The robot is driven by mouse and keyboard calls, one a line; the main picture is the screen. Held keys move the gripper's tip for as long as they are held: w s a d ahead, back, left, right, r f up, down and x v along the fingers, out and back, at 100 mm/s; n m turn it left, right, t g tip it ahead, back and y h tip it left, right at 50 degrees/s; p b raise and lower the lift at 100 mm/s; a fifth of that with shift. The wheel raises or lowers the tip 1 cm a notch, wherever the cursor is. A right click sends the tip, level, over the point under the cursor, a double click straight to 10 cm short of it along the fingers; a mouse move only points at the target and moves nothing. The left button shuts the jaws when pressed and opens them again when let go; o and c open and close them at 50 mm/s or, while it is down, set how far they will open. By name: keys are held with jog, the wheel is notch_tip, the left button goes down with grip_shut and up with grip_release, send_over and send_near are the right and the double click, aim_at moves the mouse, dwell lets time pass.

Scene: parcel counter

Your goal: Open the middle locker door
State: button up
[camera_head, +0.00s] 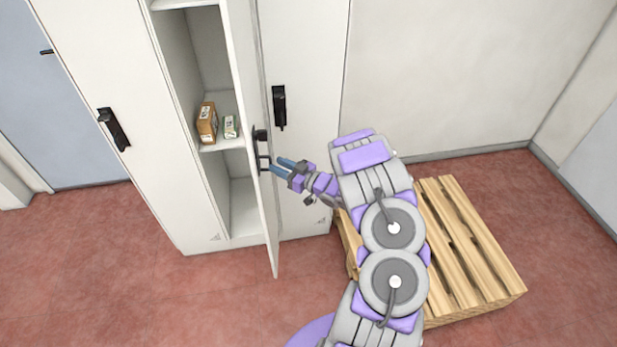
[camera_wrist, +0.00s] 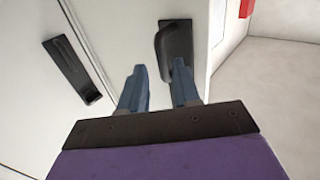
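The middle locker door (camera_head: 252,100) stands swung far out from its locker, and the inside shows. The door's dark handle fittings (camera_head: 262,150) are near its free edge. My gripper (camera_head: 279,167) is on the right of this door, with its fingertips close to the handle fittings. In the wrist view, the two blue fingers of my gripper (camera_wrist: 160,82) are spread with a clear gap and nothing held. A black handle (camera_wrist: 176,50) lies just beyond the fingertips. I cannot tell whether a finger touches it.
A brown box (camera_head: 207,122) and a small pale carton (camera_head: 230,127) sit on the locker shelf. The left locker (camera_head: 105,70) and right locker (camera_head: 305,60) are shut, with black handles. A wooden pallet (camera_head: 470,245) lies at the right. The floor in front is clear.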

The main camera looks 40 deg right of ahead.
jog(key=p+v, duration=0.1)
jog(key=v, duration=1.2)
jog(key=shift+s+d, duration=0.15)
jog(key=shift+s, duration=0.2)
jog(key=shift+w, duration=0.1)
